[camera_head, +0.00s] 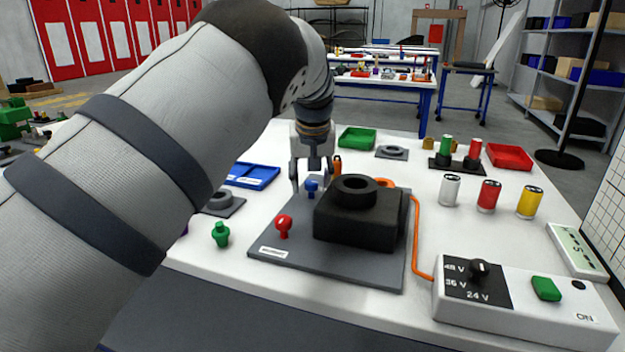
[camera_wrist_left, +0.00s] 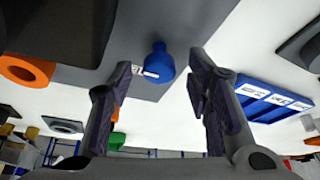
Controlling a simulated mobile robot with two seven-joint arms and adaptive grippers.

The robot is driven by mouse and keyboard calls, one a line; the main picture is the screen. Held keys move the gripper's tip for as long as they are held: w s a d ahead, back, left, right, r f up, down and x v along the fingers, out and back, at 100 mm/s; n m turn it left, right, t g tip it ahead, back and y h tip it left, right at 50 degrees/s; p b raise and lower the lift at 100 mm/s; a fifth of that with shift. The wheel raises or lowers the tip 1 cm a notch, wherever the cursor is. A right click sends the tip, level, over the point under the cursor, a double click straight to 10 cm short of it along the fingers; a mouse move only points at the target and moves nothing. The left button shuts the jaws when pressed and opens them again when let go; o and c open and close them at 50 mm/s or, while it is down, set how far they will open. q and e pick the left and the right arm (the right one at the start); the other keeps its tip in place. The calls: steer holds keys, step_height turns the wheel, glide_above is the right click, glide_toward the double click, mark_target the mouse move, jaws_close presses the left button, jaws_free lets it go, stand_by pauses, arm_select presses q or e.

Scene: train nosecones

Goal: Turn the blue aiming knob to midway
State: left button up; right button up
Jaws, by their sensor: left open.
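The blue aiming knob (camera_head: 311,188) stands on the grey base plate (camera_head: 345,269), left of and behind the black block (camera_head: 355,228). In the left wrist view the blue knob (camera_wrist_left: 159,64) shows a round body, a small rounded top and a white mark on its left side. My left gripper (camera_head: 311,178) is above and around the knob in the head view. In the wrist view its two open fingers (camera_wrist_left: 160,78) stand on either side of the knob, with a visible gap on each side. My right gripper is not in view.
A red knob (camera_head: 284,226) stands on the plate's front left, with a green knob (camera_head: 221,234) beside the plate. A blue tray (camera_head: 252,176) lies to the left. An orange cable (camera_head: 415,240) runs to the white voltage box (camera_head: 520,302). Several coloured cylinders stand at the right.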

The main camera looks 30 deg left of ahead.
arm_select(q)
steer(key=shift+w+a+f, duration=0.1)
steer(key=shift+f, duration=0.1)
jaws_close()
steer(key=shift+r, duration=0.1)
